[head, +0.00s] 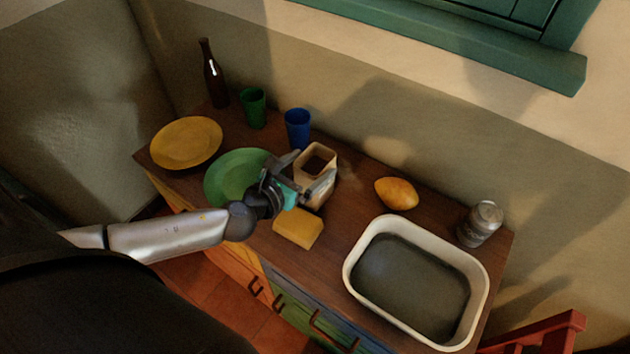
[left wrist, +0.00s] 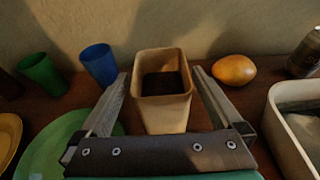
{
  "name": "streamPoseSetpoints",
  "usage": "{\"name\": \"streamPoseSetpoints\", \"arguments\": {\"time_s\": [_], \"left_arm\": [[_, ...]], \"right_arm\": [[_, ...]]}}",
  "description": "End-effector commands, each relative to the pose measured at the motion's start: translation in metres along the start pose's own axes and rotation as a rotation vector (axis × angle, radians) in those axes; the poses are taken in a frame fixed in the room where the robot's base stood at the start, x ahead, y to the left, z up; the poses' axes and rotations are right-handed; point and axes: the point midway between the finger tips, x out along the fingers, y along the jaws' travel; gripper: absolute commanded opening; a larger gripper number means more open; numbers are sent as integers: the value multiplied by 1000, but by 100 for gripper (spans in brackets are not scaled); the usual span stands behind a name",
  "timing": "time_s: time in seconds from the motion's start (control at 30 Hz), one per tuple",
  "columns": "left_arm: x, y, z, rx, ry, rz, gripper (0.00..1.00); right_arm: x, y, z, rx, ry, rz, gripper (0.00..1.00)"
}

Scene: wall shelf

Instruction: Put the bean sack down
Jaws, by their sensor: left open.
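The bean sack (head: 316,166), a tan open-topped bag with dark contents, stands upright on the wooden cabinet top. It also shows in the left wrist view (left wrist: 163,112), between and a little beyond my fingers. My left gripper (head: 309,191) is open, with a finger on each side of the sack; gaps show between the fingers and the sack in the left wrist view. The sack's lower part is partly hidden by the gripper in the head view. My right gripper is in neither view.
A green plate (head: 228,177) lies left of the sack, with a blue cup (head: 298,128) and green cup (head: 253,108) behind. A yellow block (head: 298,229) lies in front. A mango-like fruit (head: 396,193), white basin (head: 357,247) and can (head: 480,223) are to the right.

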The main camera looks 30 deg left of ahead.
Motion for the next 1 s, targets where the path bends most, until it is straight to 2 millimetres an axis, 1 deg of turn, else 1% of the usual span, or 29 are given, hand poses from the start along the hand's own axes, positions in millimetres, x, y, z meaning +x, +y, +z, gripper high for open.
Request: {"name": "streamPoseSetpoints", "arguments": {"time_s": [0.17,0.4,0.5,0.63,0.87,1.0], "left_arm": [[9,0,-1,0,-1,0,100],[39,-1,-4,0,-2,1,100],[47,-1,-4,0,0,0,100],[53,-2,-4,0,1,-1,100],[53,-2,-4,0,2,-1,100],[53,-2,-4,0,2,-1,85]], "right_arm": [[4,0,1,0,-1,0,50],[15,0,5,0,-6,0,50],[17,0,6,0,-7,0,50],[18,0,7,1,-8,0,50],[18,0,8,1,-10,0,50],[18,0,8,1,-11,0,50]]}}
